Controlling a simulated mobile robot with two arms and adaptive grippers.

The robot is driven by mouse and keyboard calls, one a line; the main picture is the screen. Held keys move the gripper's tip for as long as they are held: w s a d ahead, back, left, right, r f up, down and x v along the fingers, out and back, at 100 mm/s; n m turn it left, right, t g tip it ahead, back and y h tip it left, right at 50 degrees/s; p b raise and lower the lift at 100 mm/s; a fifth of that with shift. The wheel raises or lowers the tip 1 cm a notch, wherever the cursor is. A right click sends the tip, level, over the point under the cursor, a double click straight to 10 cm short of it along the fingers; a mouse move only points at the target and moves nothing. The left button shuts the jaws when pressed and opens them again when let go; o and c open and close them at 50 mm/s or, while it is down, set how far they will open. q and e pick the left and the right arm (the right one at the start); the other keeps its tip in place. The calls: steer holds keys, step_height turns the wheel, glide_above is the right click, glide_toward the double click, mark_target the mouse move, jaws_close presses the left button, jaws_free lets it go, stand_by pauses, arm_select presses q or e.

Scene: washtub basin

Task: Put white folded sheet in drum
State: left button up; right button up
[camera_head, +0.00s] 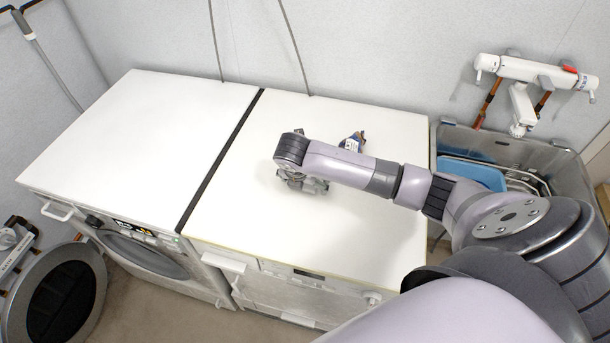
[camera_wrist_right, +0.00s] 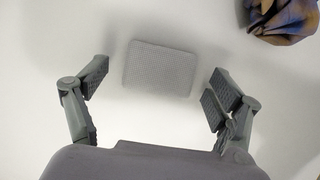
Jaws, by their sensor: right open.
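The white folded sheet (camera_wrist_right: 160,68) is a small, pale, textured rounded rectangle lying flat on the white top, in the wrist view. My right gripper (camera_wrist_right: 162,88) is open, with its fingers apart on either side of the sheet and not touching it. In the head view my right gripper (camera_head: 304,184) is low over the right machine's top, and the sheet is hidden there. The drum belongs to the left washing machine (camera_head: 145,255), whose round front opening shows at the lower left. The drum's inside cannot be made out. My left gripper is not in view.
A round dark door (camera_head: 62,290) stands open at the lower left. A crumpled dark blue and tan cloth (camera_wrist_right: 282,16) lies near the sheet. A grey basin (camera_head: 560,160) with a blue item stands at the right, below a wall tap (camera_head: 530,72). The left top is clear.

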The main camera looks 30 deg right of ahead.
steer(key=shift+c, duration=0.3)
steer(key=c, duration=0.8)
steer(key=shift+c, duration=0.2)
steer(key=shift+r, duration=0.1)
step_height(320, 180, up, 20)
steer(key=b, duration=0.1)
steer(key=shift+b, duration=0.3)
